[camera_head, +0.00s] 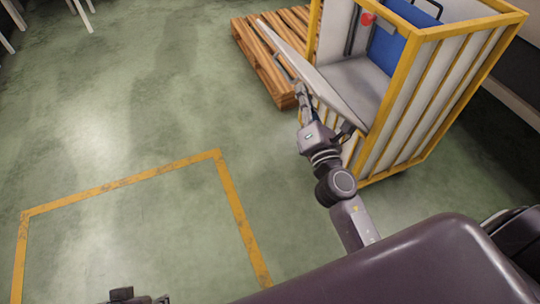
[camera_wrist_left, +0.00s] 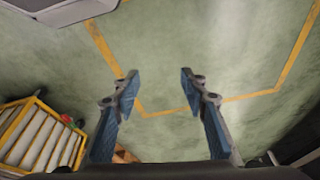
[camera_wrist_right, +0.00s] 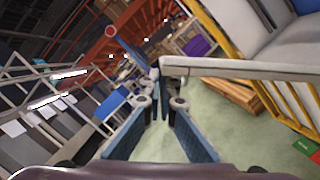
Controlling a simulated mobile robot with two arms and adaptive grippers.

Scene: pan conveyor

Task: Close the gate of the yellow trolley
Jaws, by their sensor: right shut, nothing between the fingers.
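The yellow trolley (camera_head: 401,98) stands at the upper right of the head view, a yellow frame with pale slatted sides. Its gate (camera_head: 318,78), a grey-white panel, swings out from the trolley towards the upper left and stands open. The gate also crosses the right wrist view (camera_wrist_right: 240,70). My right gripper (camera_head: 300,90) is shut and empty, close beside the gate's outer face; I cannot tell whether it touches. The left wrist view shows my left gripper (camera_wrist_left: 158,77) open and empty above the floor, with part of the trolley (camera_wrist_left: 35,135) at lower left.
A wooden pallet (camera_head: 262,62) lies on the floor behind the gate. A blue item (camera_head: 387,48) and a red item (camera_head: 368,18) are in the trolley. A yellow floor line (camera_head: 120,184) marks clear green floor at left. Racks (camera_wrist_right: 90,45) show in the right wrist view.

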